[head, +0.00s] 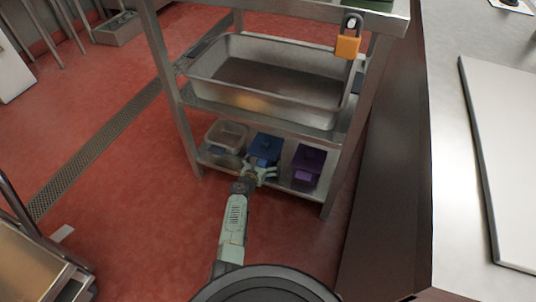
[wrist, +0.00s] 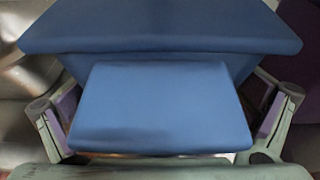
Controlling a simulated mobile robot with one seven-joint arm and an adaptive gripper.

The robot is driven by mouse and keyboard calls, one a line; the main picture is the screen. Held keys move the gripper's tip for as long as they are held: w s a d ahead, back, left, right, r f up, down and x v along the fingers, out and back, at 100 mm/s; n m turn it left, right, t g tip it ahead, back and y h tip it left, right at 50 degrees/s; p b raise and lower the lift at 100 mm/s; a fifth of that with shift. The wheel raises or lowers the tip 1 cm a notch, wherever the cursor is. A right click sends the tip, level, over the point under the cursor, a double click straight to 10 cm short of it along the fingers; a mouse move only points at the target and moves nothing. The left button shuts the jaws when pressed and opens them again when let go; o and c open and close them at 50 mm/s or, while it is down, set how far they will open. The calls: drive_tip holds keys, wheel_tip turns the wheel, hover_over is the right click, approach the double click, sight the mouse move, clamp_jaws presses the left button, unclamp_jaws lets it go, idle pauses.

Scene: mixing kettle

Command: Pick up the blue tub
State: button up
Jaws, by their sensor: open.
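The blue tub (head: 265,147) stands on the bottom shelf of the metal rack, between a clear container and a purple tub. My gripper (head: 260,172) is at the front of the blue tub, low down by the shelf edge. In the wrist view the blue tub (wrist: 160,105) fills the middle, with its wider lid or rim above. My gripper (wrist: 160,135) is open, with one finger at each side of the tub's front. I cannot tell whether the fingers touch it. The tub's back is hidden.
The purple tub (head: 307,166) stands close on the right and the clear container (head: 226,138) close on the left. A large steel pan (head: 270,105) sits on the shelf above. An orange padlock (head: 348,43) hangs at the rack's top. Red floor (head: 130,200) is clear at the left.

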drive_tip(key=shift+s, duration=0.1)
drive_tip(key=shift+c, duration=0.4)
drive_tip(key=c, duration=1.2)
drive_tip(key=shift+r, duration=0.15)
drive_tip(key=shift+c, duration=0.4)
drive_tip(key=shift+r, duration=0.1)
